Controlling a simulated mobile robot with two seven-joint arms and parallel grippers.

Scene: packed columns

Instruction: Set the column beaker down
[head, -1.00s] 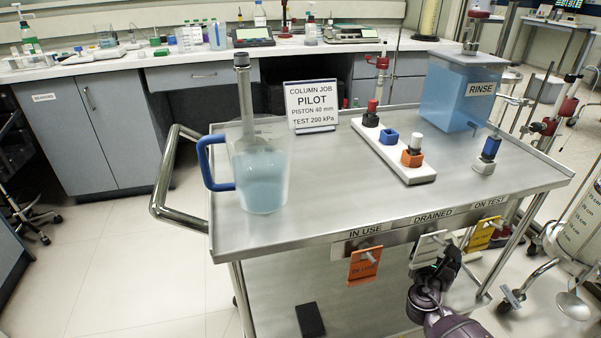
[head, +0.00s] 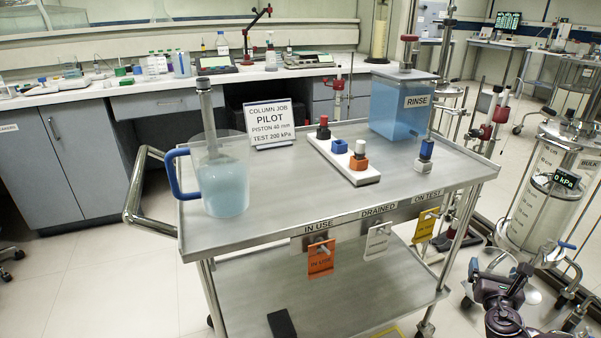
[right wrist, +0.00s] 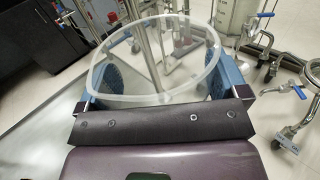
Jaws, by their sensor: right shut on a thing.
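My right gripper (head: 507,280) is low at the right in the head view, to the right of the cart and in front of the tall column. In the right wrist view, the blue-padded fingers of the right gripper (right wrist: 155,75) are shut on a clear beaker (right wrist: 155,98), one finger on each side of its round rim. The beaker looks empty. My left gripper is not in view.
A steel cart (head: 270,215) carries a blue-handled jug (head: 222,190), a PILOT sign (head: 269,124), a white fittings block (head: 335,160) and a blue RINSE tank (head: 400,110). The tall column (head: 540,200), reading 0 kPa, stands at right.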

